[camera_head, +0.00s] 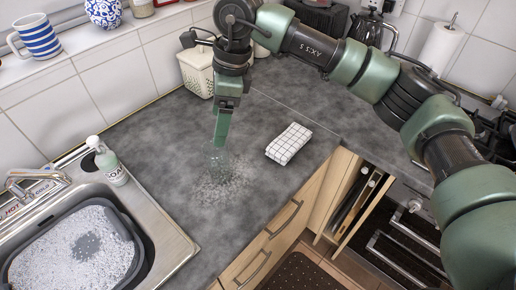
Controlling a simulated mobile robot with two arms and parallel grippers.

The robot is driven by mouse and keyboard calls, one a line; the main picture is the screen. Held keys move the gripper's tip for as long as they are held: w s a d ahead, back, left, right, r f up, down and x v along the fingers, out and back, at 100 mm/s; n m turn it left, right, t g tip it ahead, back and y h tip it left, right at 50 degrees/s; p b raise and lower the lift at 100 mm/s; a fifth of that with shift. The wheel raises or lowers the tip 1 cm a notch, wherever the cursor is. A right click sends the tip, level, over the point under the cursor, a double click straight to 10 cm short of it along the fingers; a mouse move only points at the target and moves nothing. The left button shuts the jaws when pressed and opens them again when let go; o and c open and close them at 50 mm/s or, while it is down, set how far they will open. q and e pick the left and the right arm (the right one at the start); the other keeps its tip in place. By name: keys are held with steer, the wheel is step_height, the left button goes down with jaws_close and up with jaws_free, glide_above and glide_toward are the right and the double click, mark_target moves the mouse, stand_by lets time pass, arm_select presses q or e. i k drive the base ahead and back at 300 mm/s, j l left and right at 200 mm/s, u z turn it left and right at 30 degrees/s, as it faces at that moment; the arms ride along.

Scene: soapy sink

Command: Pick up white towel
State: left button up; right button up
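The white towel (289,144), folded and marked with a dark grid, lies flat on the grey countertop near its front edge. My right gripper (220,143) points down over the counter, left of the towel and apart from it. Its fingers are seen edge-on, so I cannot tell whether they are open or shut. A faint see-through shape and a pale speckled patch (222,188) show under the fingertips; I cannot tell what they are. My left gripper is not in view.
A sink with a grey tub (128,232) of suds is at the lower left, beside a soap bottle (112,168). A cream basket (196,72) stands behind my gripper. A kettle (370,28) and paper roll (441,46) stand at the back right. The counter around the towel is clear.

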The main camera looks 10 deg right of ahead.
mark_target(282, 149)
steer(key=i+l+u, duration=0.1)
steer(key=l+u, duration=0.3)
steer(key=l, duration=0.25)
steer(key=l+u, duration=0.35)
steer(key=l, duration=0.3)
steer(key=l+u, duration=0.4)
steer(key=l, duration=0.25)
